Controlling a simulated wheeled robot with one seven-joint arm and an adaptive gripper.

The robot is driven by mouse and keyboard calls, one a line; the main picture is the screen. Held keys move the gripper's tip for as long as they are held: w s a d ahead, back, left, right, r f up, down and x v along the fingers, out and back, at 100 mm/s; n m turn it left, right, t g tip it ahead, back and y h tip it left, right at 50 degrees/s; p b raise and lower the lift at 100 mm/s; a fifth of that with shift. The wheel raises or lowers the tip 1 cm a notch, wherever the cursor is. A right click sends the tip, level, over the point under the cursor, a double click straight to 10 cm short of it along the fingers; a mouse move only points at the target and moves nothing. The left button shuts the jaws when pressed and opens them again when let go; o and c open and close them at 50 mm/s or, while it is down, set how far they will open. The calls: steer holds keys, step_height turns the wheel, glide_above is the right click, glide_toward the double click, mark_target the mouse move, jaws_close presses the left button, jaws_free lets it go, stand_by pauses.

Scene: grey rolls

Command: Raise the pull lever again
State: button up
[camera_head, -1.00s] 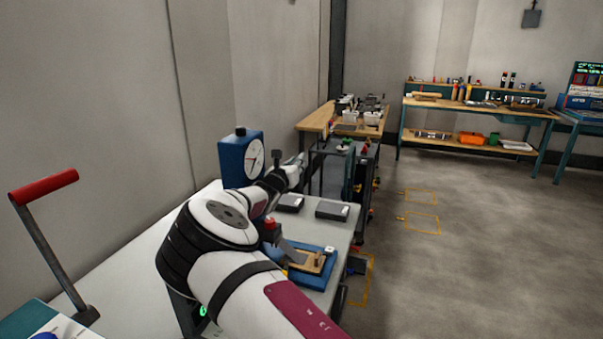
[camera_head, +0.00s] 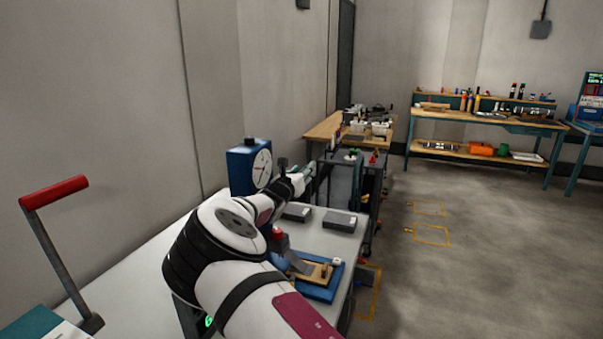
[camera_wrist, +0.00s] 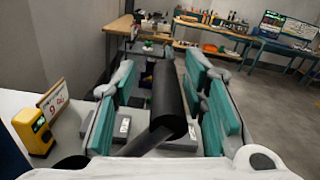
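In the wrist view a lever with a thick black cylindrical handle (camera_wrist: 168,98) and a grey shaft stands between the two teal finger pads of my gripper (camera_wrist: 162,105). The pads are wide apart, with a gap on both sides of the handle, so my gripper is open around it. In the head view my gripper (camera_head: 298,182) is small and partly hidden, beside a blue dial gauge (camera_head: 240,172). A second lever with a red grip (camera_head: 55,192) stands tilted at the left. I cannot tell from the frames which of the two is the pull lever.
Two dark grey boxes (camera_head: 339,222) lie on the light bench (camera_head: 135,262). A blue fixture with a wooden plate (camera_head: 315,292) is near its front edge. A yellow meter (camera_wrist: 35,130) stands left of my gripper. The floor at right is clear.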

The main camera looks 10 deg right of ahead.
steer(key=shift+s, duration=0.1)
steer(key=v, duration=1.2)
